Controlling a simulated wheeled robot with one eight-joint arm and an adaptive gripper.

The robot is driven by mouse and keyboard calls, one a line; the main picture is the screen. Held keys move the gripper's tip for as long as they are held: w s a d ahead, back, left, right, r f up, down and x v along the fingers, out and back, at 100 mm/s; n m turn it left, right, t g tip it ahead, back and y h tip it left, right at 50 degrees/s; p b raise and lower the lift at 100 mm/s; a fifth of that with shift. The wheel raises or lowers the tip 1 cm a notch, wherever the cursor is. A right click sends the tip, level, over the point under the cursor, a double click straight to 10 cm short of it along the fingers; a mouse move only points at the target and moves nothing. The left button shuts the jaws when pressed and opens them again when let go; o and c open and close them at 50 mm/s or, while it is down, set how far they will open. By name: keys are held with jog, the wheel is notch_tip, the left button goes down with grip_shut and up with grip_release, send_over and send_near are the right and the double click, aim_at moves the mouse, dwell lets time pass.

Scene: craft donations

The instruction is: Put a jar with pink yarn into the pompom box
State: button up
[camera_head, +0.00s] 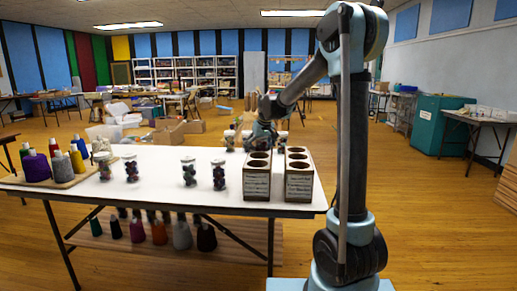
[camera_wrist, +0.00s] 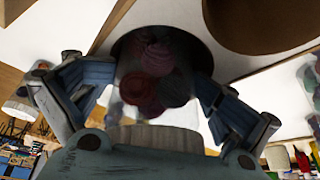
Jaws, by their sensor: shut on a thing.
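My gripper (camera_head: 258,142) is over the far end of the left wooden box (camera_head: 257,184). In the wrist view my gripper (camera_wrist: 150,95) is shut on a clear jar with a pale lid (camera_wrist: 155,138), and pink and dark purple yarn balls (camera_wrist: 152,75) show inside it. The jar lies over a dark round opening; I cannot tell how deep it sits. A second wooden box (camera_head: 299,186) stands just to the right.
Several jars with dark contents stand on the white table (camera_head: 155,190), including one left of the boxes (camera_head: 219,174). A board with yarn cones (camera_head: 62,183) is at the left end. More jars (camera_head: 229,140) stand at the back edge.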

jog(key=shift+o, duration=0.2)
jog(key=shift+s+d+f, duration=0.2)
jog(key=shift+s+f, duration=0.25)
jog(key=shift+s+a, duration=0.4)
jog(key=shift+a, duration=0.1)
jog(key=o, duration=1.5)
jog(key=shift+r, duration=0.15)
jog(key=v, duration=0.3)
jog(key=w+v, duration=0.1)
jog(key=v, duration=0.7)
jog(key=shift+w+d+r, duration=0.1)
jog(key=shift+d+r, duration=0.1)
jog(key=shift+r, duration=0.3)
